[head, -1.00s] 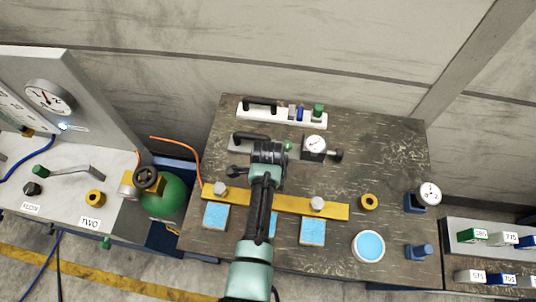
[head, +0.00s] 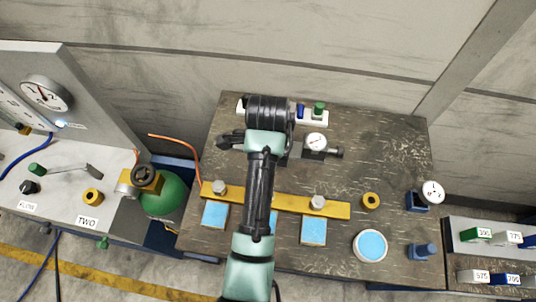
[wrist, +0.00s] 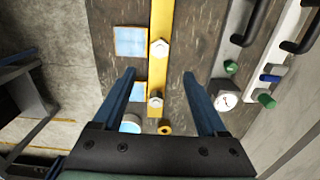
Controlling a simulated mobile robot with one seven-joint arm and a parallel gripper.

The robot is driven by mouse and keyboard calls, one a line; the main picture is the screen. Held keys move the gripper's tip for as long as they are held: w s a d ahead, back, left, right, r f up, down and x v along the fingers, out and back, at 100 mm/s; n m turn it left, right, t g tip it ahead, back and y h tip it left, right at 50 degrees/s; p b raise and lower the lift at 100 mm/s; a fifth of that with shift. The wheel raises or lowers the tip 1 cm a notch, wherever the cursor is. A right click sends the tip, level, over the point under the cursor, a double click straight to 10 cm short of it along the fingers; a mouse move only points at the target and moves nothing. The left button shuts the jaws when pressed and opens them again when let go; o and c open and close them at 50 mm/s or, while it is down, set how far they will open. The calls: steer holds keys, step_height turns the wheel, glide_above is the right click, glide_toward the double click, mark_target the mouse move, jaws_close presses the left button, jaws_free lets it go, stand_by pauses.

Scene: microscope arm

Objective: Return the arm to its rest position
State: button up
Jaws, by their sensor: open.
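My gripper (wrist: 159,74) shows in the wrist view with its two blue fingers spread wide and nothing between them. Past the fingers lie the table, the yellow bar (wrist: 162,30) and a yellow ring (wrist: 165,129). In the head view my arm reaches from the bottom edge up over the middle of the table (head: 390,150). Its dark wrist end is over the back part, partly covering the white rack (head: 316,123) and the fixture with a dial gauge (head: 316,141).
The yellow bar (head: 330,208) with bolts crosses the table beside blue pads (head: 313,231). A white dish (head: 369,246), a yellow ring (head: 370,201) and a gauge (head: 432,192) stand at right. A green tank (head: 166,195) is left. The table's back right is clear.

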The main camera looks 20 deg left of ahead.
stand_by(0.4)
steer(key=w+d+r+n+t+y+b, duration=0.15)
steer(key=w+r+n+t, duration=0.25)
steer(key=w+r+t, duration=0.65)
steer(key=w+d+r+n+t+b, duration=0.1)
steer(key=w+d+r+n+t, duration=0.15)
steer(key=r, duration=0.75)
steer(key=w+d+r+n+t+b, duration=0.15)
steer(key=w+r, duration=0.25)
steer(key=r, duration=0.6)
steer(key=s+d+r+n+t+b, duration=0.1)
steer(key=s+r+t, duration=0.3)
steer(key=r, duration=0.5)
steer(key=s+d+r+n+t+h, duration=0.1)
steer(key=s+d+r+n+t, duration=0.2)
steer(key=s+r, duration=0.4)
steer(key=s+d+r+n+t+b, duration=0.1)
steer(key=s+d+r+n+t, duration=0.2)
steer(key=s+r+t, duration=0.3)
step_height(320, 180, up, 5)
steer(key=shift+d+b, duration=0.15)
steer(key=shift+b, duration=0.2)
steer(key=shift+f+h, duration=0.15)
steer(key=shift+h, duration=0.1)
